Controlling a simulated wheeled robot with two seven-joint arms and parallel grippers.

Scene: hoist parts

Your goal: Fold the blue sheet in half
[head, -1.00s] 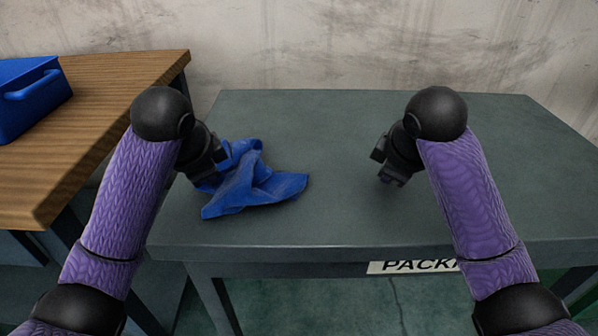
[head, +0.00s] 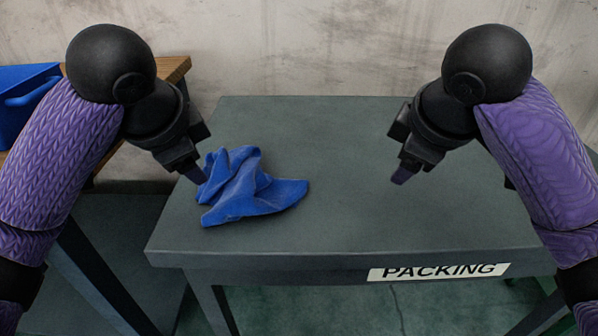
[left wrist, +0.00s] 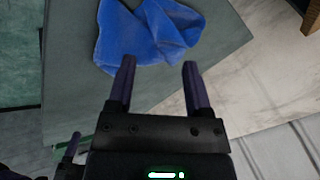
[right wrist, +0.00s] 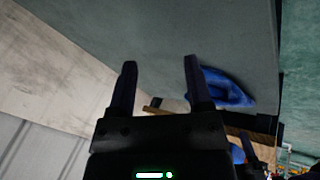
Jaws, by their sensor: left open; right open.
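The blue sheet (head: 246,189) lies crumpled, with raised folds, on the left part of the grey table (head: 350,215). It also shows in the left wrist view (left wrist: 150,38), beyond the fingertips, and in the right wrist view (right wrist: 228,88). My left gripper (head: 197,172) is open and empty, above and beside the sheet's left edge; in its wrist view the fingers (left wrist: 158,68) stand apart with nothing between them. My right gripper (head: 402,176) is open and empty above the right part of the table, well away from the sheet. Its fingers also show apart (right wrist: 160,66).
A wooden table (head: 178,68) stands at the left with a blue container (head: 22,100) on it. A concrete wall is behind. A PACKING label (head: 438,271) is on the grey table's front edge. The table's middle and right are bare.

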